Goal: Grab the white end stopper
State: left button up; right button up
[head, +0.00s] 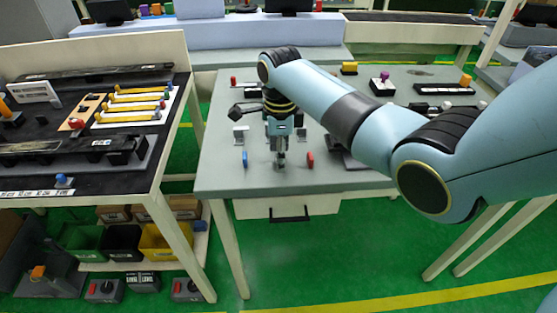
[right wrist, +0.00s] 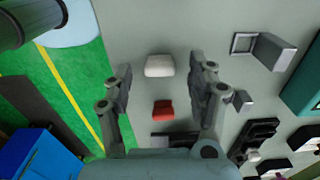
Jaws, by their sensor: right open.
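The white end stopper (right wrist: 160,66) is a small rounded block on the grey table, seen in the right wrist view. My right gripper (right wrist: 160,78) is open, with one finger on either side of the white stopper in that view and clear gaps to both. I cannot tell its height above the stopper. In the head view my right gripper (head: 280,163) points down near the table's front edge, and I cannot make out the white stopper there. A red stopper (right wrist: 163,110) lies beside the white one. My left gripper is not in view.
In the head view a blue piece (head: 245,158) and a red piece (head: 310,159) stand left and right of my gripper on the grey table (head: 222,180). A black-topped bench (head: 120,165) with yellow bars stands left. Bins (head: 165,240) sit below it.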

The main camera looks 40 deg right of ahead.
jog(key=shift+f, duration=0.8)
jog(key=c, duration=0.9)
jog(key=shift+o, duration=0.2)
jog(key=shift+r, duration=0.1)
